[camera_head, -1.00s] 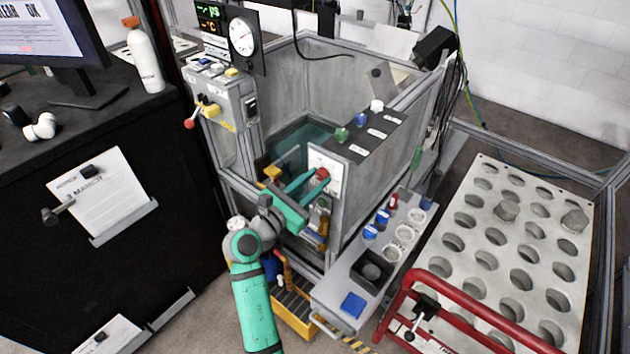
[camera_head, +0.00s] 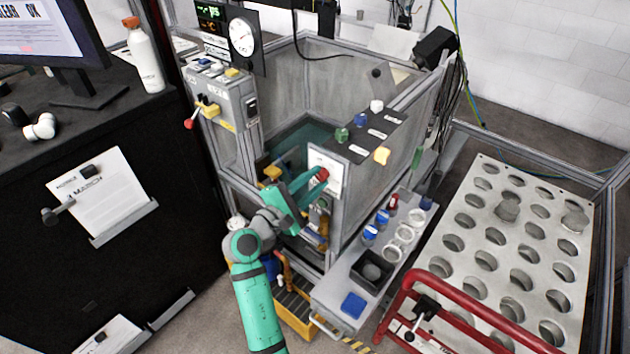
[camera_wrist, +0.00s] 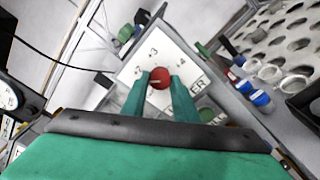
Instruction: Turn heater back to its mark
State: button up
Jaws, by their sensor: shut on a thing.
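The heater dial is a red round knob (camera_head: 323,174) on a white panel (camera_head: 331,160) at the front of the grey tank. In the wrist view the red knob (camera_wrist: 159,79) sits between my two green fingers, with a pale pointer line across its face. The white panel (camera_wrist: 185,60) shows the numbers 2, 3 and 4 around it; part of its lettering is hidden by a finger. My gripper (camera_wrist: 160,84) is shut on the knob. It also shows in the head view (camera_head: 318,178), reaching in from the lower left.
Green, blue and white knobs (camera_head: 361,120) stand on the dark ledge above the panel. A yellow piece (camera_head: 382,155) shows by the tank's right wall. A bench with cups (camera_head: 392,253) and a red rail (camera_head: 468,292) lie to the right.

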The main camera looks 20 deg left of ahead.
jog(key=m, duration=0.7)
jog(key=shift+d, duration=0.1)
jog(key=m, duration=0.7)
jog(key=shift+m, duration=0.3)
jog(key=m, duration=1.2)
jog(key=o, duration=1.1)
jog(key=shift+c, duration=0.2)
jog(key=shift+s, duration=0.15)
